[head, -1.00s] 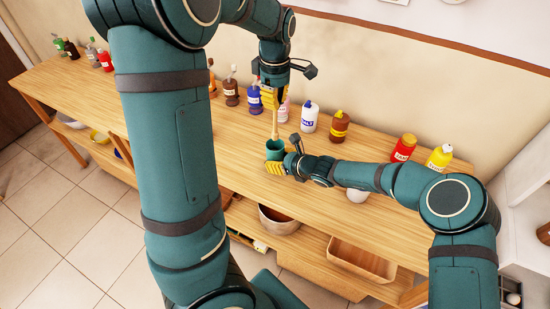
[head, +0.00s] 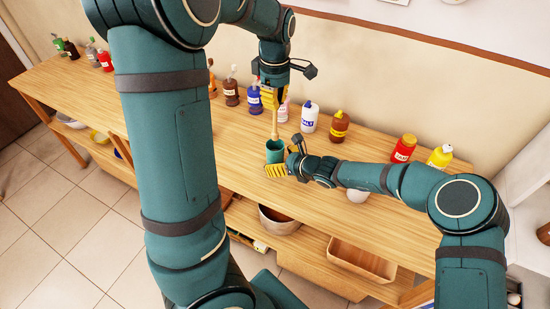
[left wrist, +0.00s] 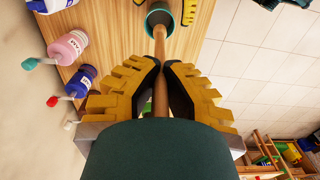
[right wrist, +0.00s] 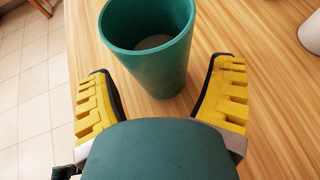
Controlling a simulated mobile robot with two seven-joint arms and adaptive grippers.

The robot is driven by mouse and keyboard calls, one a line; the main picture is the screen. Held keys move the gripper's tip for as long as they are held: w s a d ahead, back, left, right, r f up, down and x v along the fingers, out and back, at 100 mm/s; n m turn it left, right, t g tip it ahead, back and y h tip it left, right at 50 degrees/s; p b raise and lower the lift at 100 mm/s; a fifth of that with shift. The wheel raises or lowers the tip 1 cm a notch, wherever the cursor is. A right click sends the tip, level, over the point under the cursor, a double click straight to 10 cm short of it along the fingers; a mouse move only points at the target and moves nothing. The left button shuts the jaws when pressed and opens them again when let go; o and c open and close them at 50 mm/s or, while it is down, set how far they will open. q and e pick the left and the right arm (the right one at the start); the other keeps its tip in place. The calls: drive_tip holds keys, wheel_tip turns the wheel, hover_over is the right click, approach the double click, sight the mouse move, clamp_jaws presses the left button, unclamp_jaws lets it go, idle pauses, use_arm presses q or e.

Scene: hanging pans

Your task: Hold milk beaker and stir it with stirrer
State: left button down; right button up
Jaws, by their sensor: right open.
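The green beaker (head: 275,152) stands upright on the wooden table; in the right wrist view (right wrist: 150,55) a pale round patch shows at its bottom. My left gripper (head: 269,97) is shut on the wooden stirrer (head: 275,122), which hangs down with its lower end just above the beaker's mouth. In the left wrist view the stirrer (left wrist: 160,90) runs between the yellow fingers (left wrist: 160,75) toward the beaker (left wrist: 160,12). My right gripper (head: 285,160) is open and low at the beaker's right. In the right wrist view its spread fingers (right wrist: 165,68) face the beaker, without gripping it.
Several bottles line the table along the wall, including a blue one (head: 254,99), a white one (head: 309,118), a brown one (head: 339,128) and a red one (head: 403,149). A bowl (head: 279,220) and a wooden tray (head: 361,262) sit on the shelf below.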

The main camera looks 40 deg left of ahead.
drive_tip(key=v, duration=1.1)
drive_tip(key=shift+d, duration=0.1)
drive_tip(key=shift+s, duration=0.15)
